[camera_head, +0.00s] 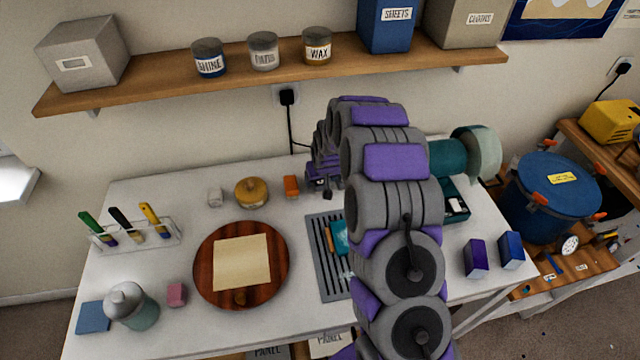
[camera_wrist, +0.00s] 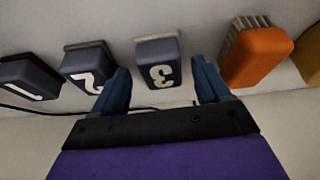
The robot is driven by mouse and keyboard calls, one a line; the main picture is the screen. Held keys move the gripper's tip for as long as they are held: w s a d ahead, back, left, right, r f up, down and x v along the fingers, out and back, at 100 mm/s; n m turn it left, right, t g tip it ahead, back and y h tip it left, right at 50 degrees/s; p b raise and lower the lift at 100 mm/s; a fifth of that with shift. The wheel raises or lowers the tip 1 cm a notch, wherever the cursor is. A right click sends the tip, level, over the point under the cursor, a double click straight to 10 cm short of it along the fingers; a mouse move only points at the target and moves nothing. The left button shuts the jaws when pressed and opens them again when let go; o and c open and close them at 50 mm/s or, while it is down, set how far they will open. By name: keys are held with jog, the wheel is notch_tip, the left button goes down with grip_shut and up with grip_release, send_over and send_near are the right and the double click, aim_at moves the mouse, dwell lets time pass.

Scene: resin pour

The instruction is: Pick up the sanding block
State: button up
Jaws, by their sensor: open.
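In the wrist view, my gripper (camera_wrist: 160,76) is open, with its two blue fingers apart. A dark block marked 3 (camera_wrist: 158,64), with a pale lower layer, shows between the fingers. It looks like a sanding block, and I see no contact with the fingers. Similar blocks marked 2 (camera_wrist: 88,66) and 1 (camera_wrist: 28,78) stand to its left. In the head view, my gripper (camera_head: 321,183) is near the back of the white table; the fingers are too small to judge there, and my arm hides the area to their right.
An orange brush (camera_wrist: 256,52) stands just right of the fingers in the wrist view. In the head view, the brush (camera_head: 291,186) and a yellow tin (camera_head: 251,192) are left of my gripper. A wooden disc (camera_head: 209,279) with a sheet lies nearer. A shelf (camera_head: 150,91) overhangs behind.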

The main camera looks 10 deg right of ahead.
jog(key=shift+a, duration=0.25)
jog(key=shift+c, duration=0.5)
jog(key=shift+d, duration=0.2)
jog(key=c, duration=0.6)
jog(key=shift+a, duration=0.1)
jog(key=c, duration=0.5)
jog(key=shift+o, duration=0.2)
jog(key=shift+r, duration=0.2)
jog(key=shift+r, duration=0.7)
notch_tip(320, 180, up, 2)
jog(key=shift+r+p, duration=0.15)
jog(key=shift+p, duration=0.35)
jog(key=s, duration=0.5)
jog(key=s+d+p, duration=0.1)
jog(key=s, duration=0.4)
jog(key=s+d+r, duration=0.1)
jog(key=s, duration=0.5)
jog(key=shift+p, duration=0.3)
